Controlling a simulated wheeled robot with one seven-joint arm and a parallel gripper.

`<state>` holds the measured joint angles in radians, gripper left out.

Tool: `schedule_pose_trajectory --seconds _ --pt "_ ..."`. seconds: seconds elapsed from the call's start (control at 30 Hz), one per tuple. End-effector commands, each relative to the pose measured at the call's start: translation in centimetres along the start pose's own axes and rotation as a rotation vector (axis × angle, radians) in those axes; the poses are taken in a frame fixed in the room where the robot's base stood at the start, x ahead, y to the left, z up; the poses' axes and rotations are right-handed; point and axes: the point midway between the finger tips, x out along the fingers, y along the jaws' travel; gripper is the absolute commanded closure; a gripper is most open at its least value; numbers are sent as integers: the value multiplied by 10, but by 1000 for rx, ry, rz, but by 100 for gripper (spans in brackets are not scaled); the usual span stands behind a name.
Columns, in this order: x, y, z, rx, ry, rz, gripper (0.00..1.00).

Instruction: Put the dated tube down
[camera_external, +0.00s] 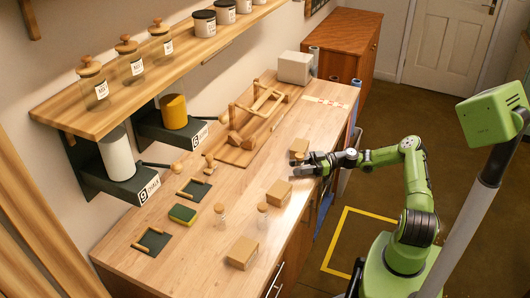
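My gripper (302,166) is a dark hand at the end of my green arm, low over the right edge of the wooden table. A small tan knob, perhaps a cork, shows at its fingertips. Whether the fingers hold a tube cannot be made out at this size. Two small clear corked tubes stand upright on the table: one tube (222,216) left of centre and another tube (262,216) to its right. Both are apart from my gripper. No date on any tube can be read.
Cardboard boxes stand at the front (242,253), near the middle (279,193) and behind my gripper (299,145). Dark mats (152,242) and a green-yellow pad (183,213) lie at the left. A wooden rack (262,108) stands behind. Bare table (245,190) lies between.

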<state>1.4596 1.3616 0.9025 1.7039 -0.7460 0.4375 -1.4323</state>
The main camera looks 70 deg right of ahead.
Motion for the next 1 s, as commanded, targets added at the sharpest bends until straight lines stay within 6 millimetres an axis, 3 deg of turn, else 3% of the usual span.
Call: schedule_pose_trajectory --seconds 0.03,0.13,0.53,1.0 --pt "0 0 0 0 -1 0 52" --pt "0 0 0 0 -1 0 37" --pt "0 0 -4 4 2 0 36" --pt "-130 2 -3 -1 -1 5 36"
